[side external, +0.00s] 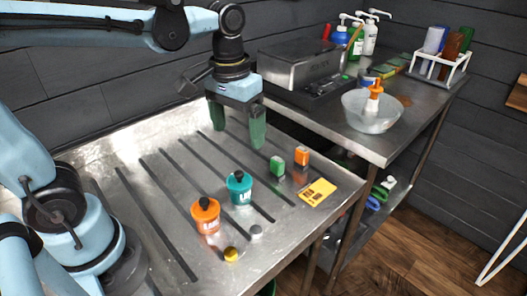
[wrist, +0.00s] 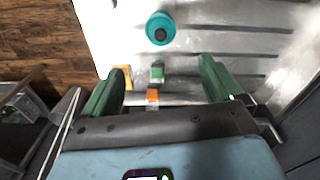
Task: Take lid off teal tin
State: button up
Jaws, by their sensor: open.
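The teal tin (side external: 240,188) stands upright on the metal table, with a teal lid (side external: 239,177) and a dark knob on top. In the wrist view the lid (wrist: 160,28) shows from above at the top, with its knob in the middle. My gripper (side external: 238,130) is open and empty, with green fingers pointing down above the back of the table. It is apart from the tin, behind it in the side view. In the wrist view my gripper's fingers (wrist: 159,82) are spread wide, and the tin lies beyond their tips.
An orange tin (side external: 206,216) stands left of the teal one. A green block (side external: 277,166), an orange block (side external: 302,155) and a yellow card (side external: 317,192) lie to the right. A grey cap (side external: 256,231) and yellow cap (side external: 231,254) are in front. The table's left is clear.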

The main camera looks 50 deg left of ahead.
send_over(238, 173)
jog(key=shift+g, duration=0.3)
jog(key=f, duration=0.6)
jog(key=shift+w+d+f, duration=0.1)
jog(key=shift+w+d, duration=0.05)
jog(key=shift+w, duration=0.2)
jog(key=shift+s+f, duration=0.2)
jog(key=shift+f, duration=1.25)
jog(key=shift+s+f, duration=0.15)
jog(key=shift+f, duration=1.3)
jog(key=c, duration=1.1)
jog(key=shift+r, duration=0.15)
